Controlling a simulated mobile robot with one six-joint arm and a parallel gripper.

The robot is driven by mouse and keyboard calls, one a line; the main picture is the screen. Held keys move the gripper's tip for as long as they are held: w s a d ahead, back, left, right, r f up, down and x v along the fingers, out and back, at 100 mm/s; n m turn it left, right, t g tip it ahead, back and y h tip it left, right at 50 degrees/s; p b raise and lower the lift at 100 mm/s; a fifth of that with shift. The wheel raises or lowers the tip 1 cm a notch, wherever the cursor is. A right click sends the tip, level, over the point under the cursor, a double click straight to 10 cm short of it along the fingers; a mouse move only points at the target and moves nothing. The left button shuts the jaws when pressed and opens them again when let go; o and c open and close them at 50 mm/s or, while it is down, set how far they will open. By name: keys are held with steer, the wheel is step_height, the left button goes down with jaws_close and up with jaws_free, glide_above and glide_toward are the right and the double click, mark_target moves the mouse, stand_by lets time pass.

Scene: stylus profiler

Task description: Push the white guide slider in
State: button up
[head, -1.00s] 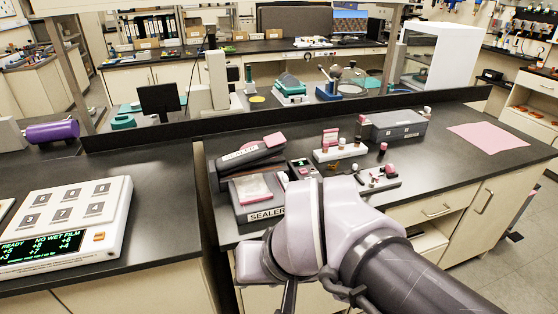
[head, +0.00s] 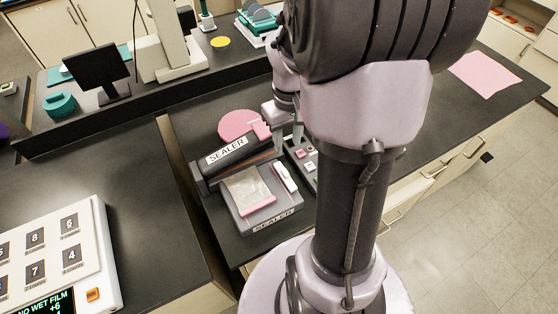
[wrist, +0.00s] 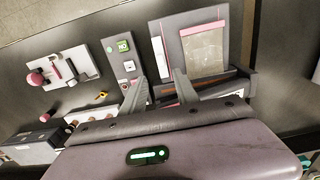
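The sealer (head: 235,210) is a dark grey device with "SEALER" labels on the dark bench; its upper bar is at the back left. The white guide slider (head: 285,177) is a small white block on the right side of its bed, beside a pink-edged clear pouch (head: 248,188). In the wrist view the slider (wrist: 158,52) shows beside the pouch (wrist: 203,50), just beyond my fingertips. My gripper (wrist: 158,76) has its fingers apart with nothing between them. In the head view my gripper (head: 287,136) is above the sealer's back right, partly hidden by my arm.
A small dark panel with a green display (wrist: 123,46) stands beside the sealer. A white rack with pink-capped items (wrist: 70,68) lies further left in the wrist view. A pink round piece (head: 241,124) is behind the sealer. A white keypad unit (head: 60,255) is on the left bench.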

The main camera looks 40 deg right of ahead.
mark_target(286, 172)
step_height(286, 172, down, 13)
steer(key=b, duration=0.3)
steer(key=shift+f+b, duration=0.2)
steer(key=shift+b, duration=0.2)
jaws_close()
stand_by(0.9)
